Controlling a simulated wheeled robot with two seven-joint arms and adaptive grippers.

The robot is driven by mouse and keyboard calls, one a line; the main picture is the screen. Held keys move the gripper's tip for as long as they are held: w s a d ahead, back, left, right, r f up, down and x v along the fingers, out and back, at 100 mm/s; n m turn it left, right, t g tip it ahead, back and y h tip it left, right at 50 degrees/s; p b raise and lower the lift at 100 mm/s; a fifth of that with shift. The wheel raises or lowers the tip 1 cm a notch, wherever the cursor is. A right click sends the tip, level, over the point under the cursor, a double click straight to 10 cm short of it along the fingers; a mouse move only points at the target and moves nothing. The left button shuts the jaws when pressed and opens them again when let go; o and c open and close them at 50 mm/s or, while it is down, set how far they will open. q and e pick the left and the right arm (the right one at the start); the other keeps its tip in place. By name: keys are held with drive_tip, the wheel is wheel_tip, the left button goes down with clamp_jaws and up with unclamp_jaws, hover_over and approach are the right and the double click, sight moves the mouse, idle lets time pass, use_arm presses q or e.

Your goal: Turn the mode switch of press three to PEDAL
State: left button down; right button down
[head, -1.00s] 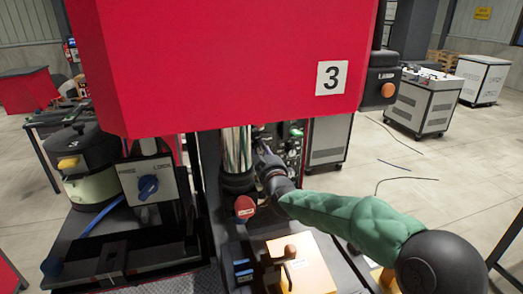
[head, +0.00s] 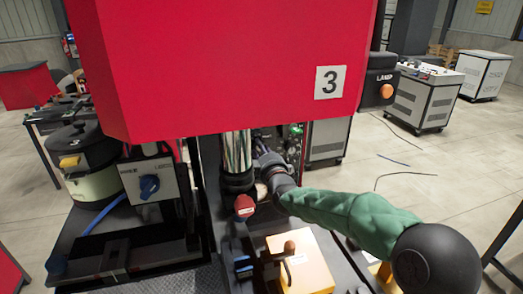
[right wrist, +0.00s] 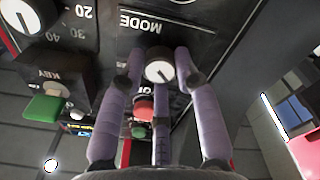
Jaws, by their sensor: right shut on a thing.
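The mode switch (right wrist: 160,72) is a round knob with a white face and a dark pointer line, under the upside-down word MODE on a black panel in the right wrist view. My right gripper (right wrist: 157,60) has its purple-grey fingers around the knob and is shut on it. The fingers partly hide the knob's sides, and I cannot read its position labels. In the head view my right gripper (head: 263,152) is at the panel beside the chrome column of press three (head: 230,80), the red machine marked 3. My left gripper is not in view.
Near the switch are a red button (right wrist: 144,108), a green key switch (right wrist: 46,107) and another white-faced dial (right wrist: 22,15). In the head view a box with a blue knob (head: 149,186) stands left, and an orange box (head: 305,262) sits below my arm.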

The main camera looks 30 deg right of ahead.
drive_tip(key=shift+r, duration=0.15)
drive_tip(key=c, duration=0.9)
unclamp_jaws()
drive_tip(key=v, duration=1.2)
drive_tip(key=shift+a, duration=0.1)
